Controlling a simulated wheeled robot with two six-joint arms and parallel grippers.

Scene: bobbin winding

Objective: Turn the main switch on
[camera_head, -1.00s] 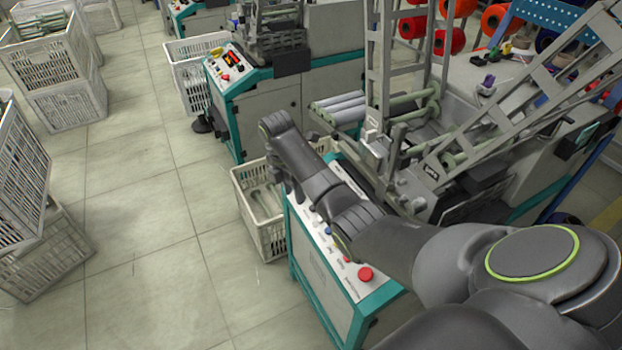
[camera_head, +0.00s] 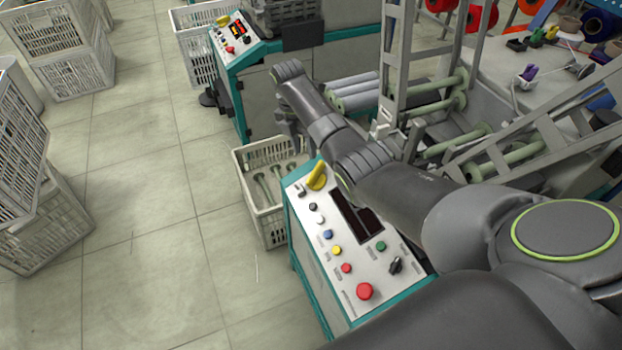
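The control panel (camera_head: 311,272) is a sloped white face with teal edges on the near machine. A yellow rotary handle (camera_head: 317,176), which looks like the main switch, sits at its far left corner, tilted up to the right. My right arm crosses above the panel from the right. My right gripper (camera_head: 287,138) hangs beyond the panel's far end, above and left of the yellow handle and apart from it. Its fingers are dark and partly hidden by the arm, so their opening is unclear. My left gripper is not in view.
The panel also has a red button (camera_head: 365,291), several small coloured buttons, a black knob (camera_head: 396,265) and a dark display (camera_head: 357,217). A white crate (camera_head: 262,217) with bobbins stands beside the machine. Open tiled floor (camera_head: 170,260) lies to the left.

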